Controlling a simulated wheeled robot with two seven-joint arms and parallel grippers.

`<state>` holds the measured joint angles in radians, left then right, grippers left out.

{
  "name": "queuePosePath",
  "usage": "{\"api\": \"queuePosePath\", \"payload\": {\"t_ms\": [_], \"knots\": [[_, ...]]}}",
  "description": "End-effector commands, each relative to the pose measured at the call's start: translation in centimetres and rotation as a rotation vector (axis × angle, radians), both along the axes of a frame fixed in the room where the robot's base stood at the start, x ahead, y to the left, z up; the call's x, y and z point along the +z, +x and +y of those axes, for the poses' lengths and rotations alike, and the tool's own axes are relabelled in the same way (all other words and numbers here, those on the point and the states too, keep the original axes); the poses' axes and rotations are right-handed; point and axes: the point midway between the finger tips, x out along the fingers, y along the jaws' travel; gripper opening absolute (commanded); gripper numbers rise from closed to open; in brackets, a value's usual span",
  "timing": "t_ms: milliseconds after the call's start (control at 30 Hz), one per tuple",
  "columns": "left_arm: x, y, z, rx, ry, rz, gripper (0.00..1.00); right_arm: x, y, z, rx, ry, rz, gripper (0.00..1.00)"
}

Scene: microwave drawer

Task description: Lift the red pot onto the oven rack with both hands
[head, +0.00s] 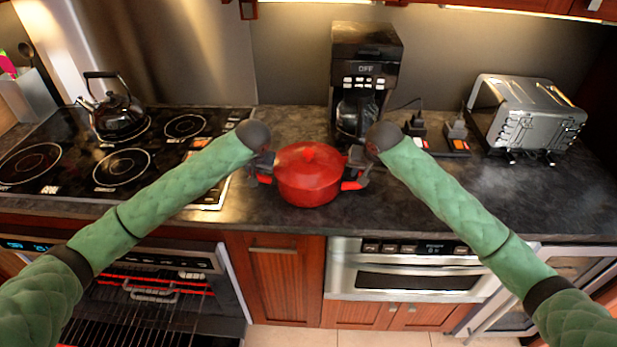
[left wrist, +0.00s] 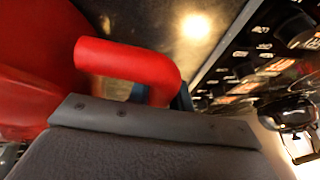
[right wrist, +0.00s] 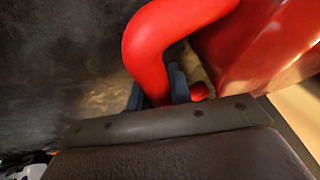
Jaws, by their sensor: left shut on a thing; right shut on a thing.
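The red pot (head: 310,180), with its lid on and a red knob on top, is upright at the middle of the counter, near its front edge. I cannot tell whether its base touches the counter. My left gripper (head: 264,170) is shut on the pot's left handle, a red loop in the left wrist view (left wrist: 130,62). My right gripper (head: 356,176) is shut on the right handle, which also shows in the right wrist view (right wrist: 158,45). The oven rack (head: 140,318) is at the lower left, inside the oven, partly behind my left arm.
A black cooktop (head: 75,165) with a kettle (head: 116,115) lies left of the pot. A coffee maker (head: 362,85) stands behind it. A toaster (head: 525,115) is at the right. A steel microwave drawer (head: 420,278) is below the counter. Bare counter (head: 440,195) lies right of the pot.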

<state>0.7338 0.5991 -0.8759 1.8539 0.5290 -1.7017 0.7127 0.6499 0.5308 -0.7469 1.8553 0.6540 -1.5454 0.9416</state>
Motion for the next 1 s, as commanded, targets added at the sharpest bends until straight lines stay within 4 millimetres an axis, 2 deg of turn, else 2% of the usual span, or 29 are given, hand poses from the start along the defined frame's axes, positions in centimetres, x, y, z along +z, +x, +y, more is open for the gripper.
{"api": "queuePosePath", "payload": {"t_ms": [1000], "knots": [[5.1,0.1,0.1,0.001,0.0,-0.002,0.0,5.1,0.1,-0.1,-0.001,0.001,-0.003,0.0]]}}
